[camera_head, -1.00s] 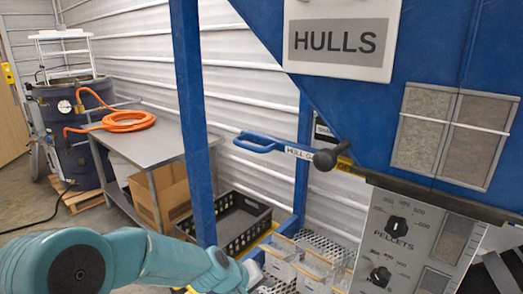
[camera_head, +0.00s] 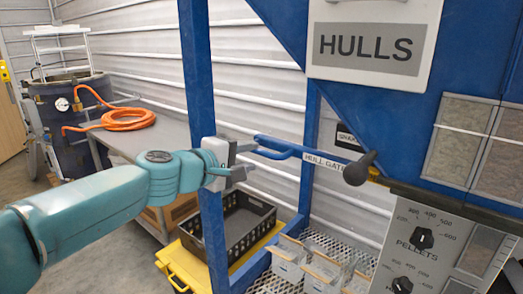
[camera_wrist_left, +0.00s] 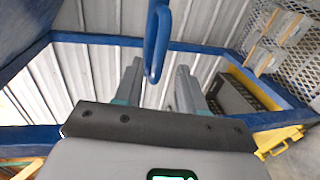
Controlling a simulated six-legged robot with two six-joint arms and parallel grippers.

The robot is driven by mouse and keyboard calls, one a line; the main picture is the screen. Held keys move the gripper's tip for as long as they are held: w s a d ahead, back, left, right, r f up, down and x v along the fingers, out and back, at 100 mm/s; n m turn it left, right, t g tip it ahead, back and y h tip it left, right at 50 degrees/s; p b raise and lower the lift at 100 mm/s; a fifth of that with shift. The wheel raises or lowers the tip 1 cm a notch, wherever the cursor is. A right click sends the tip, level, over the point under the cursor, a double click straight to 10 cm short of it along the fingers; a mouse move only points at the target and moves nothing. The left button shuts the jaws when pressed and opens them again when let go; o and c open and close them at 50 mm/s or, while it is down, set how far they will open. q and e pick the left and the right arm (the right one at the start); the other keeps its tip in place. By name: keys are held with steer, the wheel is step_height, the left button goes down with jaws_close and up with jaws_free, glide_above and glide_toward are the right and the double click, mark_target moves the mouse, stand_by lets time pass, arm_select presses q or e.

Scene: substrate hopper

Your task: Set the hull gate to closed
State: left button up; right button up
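The hull gate lever (camera_head: 292,150) is a blue bar with a looped handle end, labelled "HULL GATE", reaching left from the black round knob (camera_head: 357,169) below the hopper. My left gripper (camera_head: 247,160) is at the loop end, its fingers pointing right. In the left wrist view, the blue handle (camera_wrist_left: 158,42) hangs between the two spread fingers of the left gripper (camera_wrist_left: 160,68), close to the left finger. I cannot tell whether they touch. My right gripper is out of view.
A blue frame post (camera_head: 200,90) stands right at my left gripper. The blue hopper with a "HULLS" sign (camera_head: 367,48) fills the upper right, above a dial panel (camera_head: 405,250). A black crate (camera_head: 245,225) and small bins (camera_head: 290,262) sit below.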

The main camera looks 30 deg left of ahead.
mark_target(261, 153)
arm_select(q)
steer(key=x, duration=0.4)
steer(key=shift+w+d, duration=0.1)
steer(key=shift+w, duration=0.15)
steer(key=shift+x, duration=0.75)
steer(key=shift+s, duration=0.1)
steer(key=shift+s, duration=0.1)
jaws_close()
